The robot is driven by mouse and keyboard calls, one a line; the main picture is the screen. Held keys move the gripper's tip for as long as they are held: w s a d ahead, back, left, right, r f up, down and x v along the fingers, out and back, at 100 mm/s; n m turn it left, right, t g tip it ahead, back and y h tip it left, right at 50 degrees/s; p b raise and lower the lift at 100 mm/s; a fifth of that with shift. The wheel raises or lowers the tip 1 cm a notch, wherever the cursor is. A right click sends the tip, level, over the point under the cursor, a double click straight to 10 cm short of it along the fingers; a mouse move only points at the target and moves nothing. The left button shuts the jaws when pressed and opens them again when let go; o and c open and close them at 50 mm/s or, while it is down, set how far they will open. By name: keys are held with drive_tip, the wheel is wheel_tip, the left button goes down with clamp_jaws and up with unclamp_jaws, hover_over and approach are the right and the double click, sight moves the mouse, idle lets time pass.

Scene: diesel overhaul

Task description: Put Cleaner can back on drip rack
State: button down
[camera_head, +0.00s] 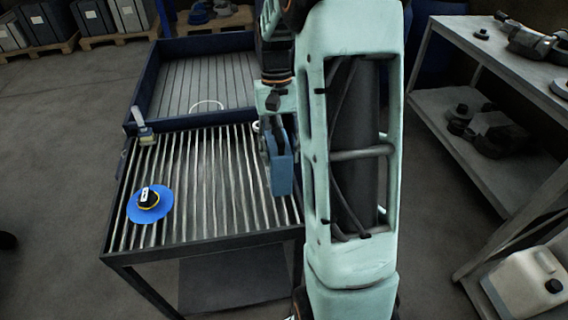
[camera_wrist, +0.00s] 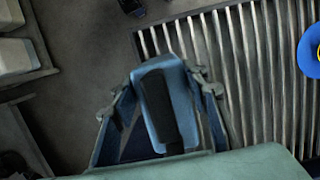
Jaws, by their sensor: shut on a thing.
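The blue can (camera_head: 282,175), which I take as the Cleaner can, hangs below my gripper (camera_head: 273,138) in the head view. In the wrist view the can (camera_wrist: 184,96) has a dark strip down its middle and sits between the fingers of my gripper (camera_wrist: 160,102), which are shut on it. The drip rack (camera_head: 200,237) is a dark-framed table with metal slats; its slats also show in the wrist view (camera_wrist: 233,40). The can appears over the rack's right side; I cannot tell whether it touches the slats. My arm hides the rack's far right corner.
A blue disc (camera_head: 158,212) with a black-and-yellow item lies on the rack's left. A pale-handled tool (camera_head: 143,128) stands at its back left corner. A blue-walled tray (camera_head: 150,78) adjoins behind. A grey shelf (camera_head: 450,130) with parts stands right. The middle slats are clear.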

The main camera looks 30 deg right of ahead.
sight(284, 165)
drive_tip(key=f, duration=0.3)
drive_tip(key=shift+s+d+f, duration=0.1)
drive_tip(key=shift+s+d, duration=0.25)
drive_tip(key=shift+f, duration=0.45)
drive_tip(key=c, duration=1.1)
unclamp_jaws()
drive_tip(key=shift+c, duration=0.2)
drive_tip(key=v, duration=1.2)
drive_tip(key=shift+b, duration=0.3)
